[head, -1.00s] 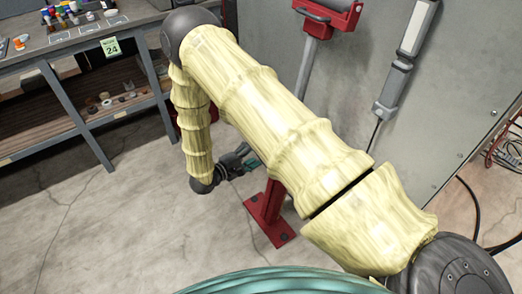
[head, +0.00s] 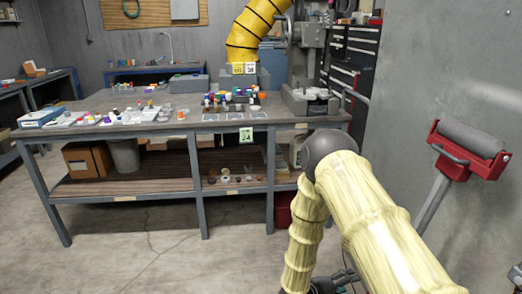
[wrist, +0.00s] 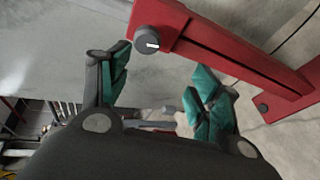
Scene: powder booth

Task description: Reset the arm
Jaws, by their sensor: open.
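My arm, in a pale yellow ribbed cover, reaches from the lower right of the head view, bends at a dark elbow and hangs down. Only a small part of my gripper shows at the bottom edge of the head view. In the wrist view my gripper (wrist: 160,95) is open, its two teal-padded fingers apart with nothing between them. A red metal stand (wrist: 225,55) with a dark round knob lies just beyond the fingertips. I cannot tell whether they touch it.
A grey workbench (head: 95,132) with small coloured items stands ahead, a lower shelf beneath. A red roller stand (head: 468,150) is at the right before a grey panel (head: 440,60). A yellow duct (head: 250,28) hangs behind the bench. The floor (head: 150,250) at lower left is clear.

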